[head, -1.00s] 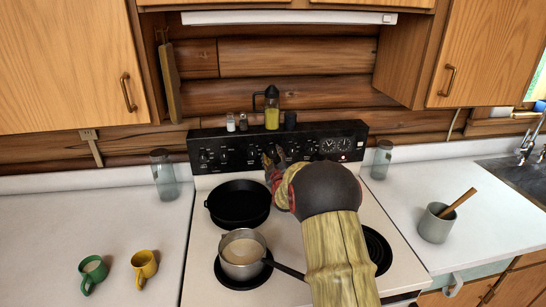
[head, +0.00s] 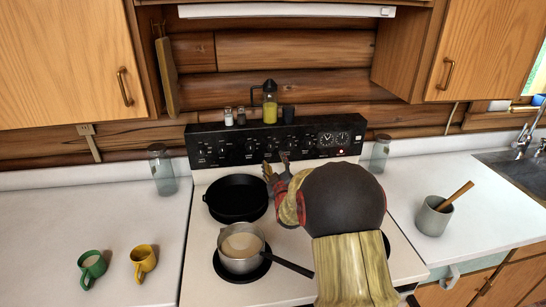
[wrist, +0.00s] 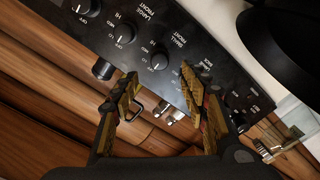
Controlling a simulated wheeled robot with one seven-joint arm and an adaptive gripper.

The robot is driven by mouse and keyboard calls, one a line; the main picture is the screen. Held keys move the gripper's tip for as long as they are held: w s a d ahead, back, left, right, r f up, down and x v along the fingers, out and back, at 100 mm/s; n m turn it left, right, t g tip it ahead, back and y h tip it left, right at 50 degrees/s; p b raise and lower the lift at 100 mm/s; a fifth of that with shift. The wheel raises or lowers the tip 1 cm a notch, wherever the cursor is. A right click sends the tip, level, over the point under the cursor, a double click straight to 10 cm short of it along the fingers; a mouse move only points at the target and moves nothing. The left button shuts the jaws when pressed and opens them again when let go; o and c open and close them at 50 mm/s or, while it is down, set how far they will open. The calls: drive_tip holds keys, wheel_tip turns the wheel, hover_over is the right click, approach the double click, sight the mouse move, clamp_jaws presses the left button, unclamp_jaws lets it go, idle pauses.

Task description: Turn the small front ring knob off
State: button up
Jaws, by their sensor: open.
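The black stove control panel (head: 230,150) stands at the back of the white stove with a row of knobs. In the wrist view, the knob beside the "SMALL FRONT" label (wrist: 160,60) lies in line with the gap between my fingertips. Its exact pointer setting is too small to tell. My gripper (wrist: 160,82) is open and empty, with one finger on each side of that knob in the picture; I cannot tell whether it touches. In the head view my gripper (head: 277,166) is just below and in front of the panel, partly hidden by my arm.
A black skillet (head: 237,198) and a saucepan (head: 240,248) with its handle toward my arm sit on left burners. Glass jars stand either side. Green and yellow mugs (head: 144,262) are on the left counter.

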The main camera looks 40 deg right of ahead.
drive_tip(key=shift+v, duration=1.3)
drive_tip(key=s+a+r+m+g+y, duration=0.1)
drive_tip(key=s+a+r+g+y, duration=0.2)
drive_tip(key=a, duration=0.9)
drive_tip(key=s+a+r+g+y, duration=0.1)
drive_tip(key=s+a+r+y, duration=0.3)
drive_tip(key=a, duration=0.8)
drive_tip(key=s+a+f+g, duration=0.1)
drive_tip(key=s+a, duration=0.3)
drive_tip(key=s, duration=0.4)
drive_tip(key=s+a+f+g+y, duration=0.1)
drive_tip(key=s+a+g, duration=0.2)
drive_tip(key=s+a, duration=0.2)
drive_tip(key=s+a+f+g+y, duration=0.1)
drive_tip(key=s+a, duration=0.3)
drive_tip(key=s, duration=0.7)
drive_tip(key=shift+s+a+f+m+g, duration=0.3)
drive_tip(key=shift+a+f+m+g, duration=0.1)
drive_tip(key=shift+f, duration=0.1)
